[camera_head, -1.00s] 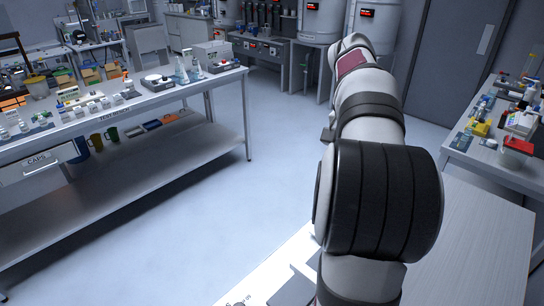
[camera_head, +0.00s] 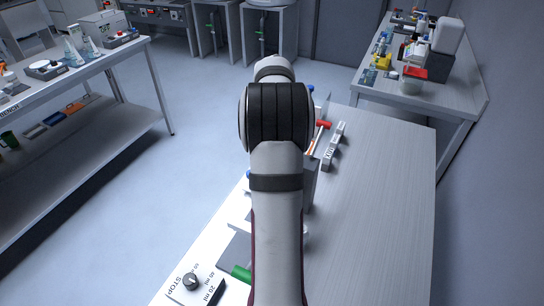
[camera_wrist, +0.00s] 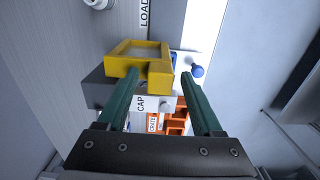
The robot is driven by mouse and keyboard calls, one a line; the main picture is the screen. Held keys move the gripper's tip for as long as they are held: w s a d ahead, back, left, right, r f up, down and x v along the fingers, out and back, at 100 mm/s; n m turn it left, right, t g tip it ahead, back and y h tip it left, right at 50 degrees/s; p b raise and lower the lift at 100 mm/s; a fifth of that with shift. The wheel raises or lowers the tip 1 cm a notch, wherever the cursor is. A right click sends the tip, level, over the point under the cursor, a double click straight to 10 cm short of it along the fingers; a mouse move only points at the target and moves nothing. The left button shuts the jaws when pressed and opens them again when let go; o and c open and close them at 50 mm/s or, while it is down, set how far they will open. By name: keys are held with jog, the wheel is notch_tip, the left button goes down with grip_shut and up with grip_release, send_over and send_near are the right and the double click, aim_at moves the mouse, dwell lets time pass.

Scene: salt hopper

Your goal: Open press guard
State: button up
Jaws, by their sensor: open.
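A yellow frame (camera_wrist: 138,55), which looks like the press guard, shows in the wrist view on top of a grey block. I cannot tell whether it is open or shut. My gripper (camera_wrist: 161,76) is open, with two green fingers. The left fingertip overlaps the frame's front edge in the picture, and I cannot tell whether it touches. The right finger is to the right of the frame, close to a blue knob (camera_wrist: 197,71). In the head view my arm hides the gripper and most of the station.
Below the frame are a CAP label (camera_wrist: 140,104) and an orange rack (camera_wrist: 176,124). In the head view, a red handle (camera_head: 323,124) and a label block (camera_head: 330,152) stand right of my arm. A control panel (camera_head: 176,292) is at front left. The bench's right side is clear.

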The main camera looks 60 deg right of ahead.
jog(key=shift+f, duration=0.2)
grip_shut()
dwell(1.3)
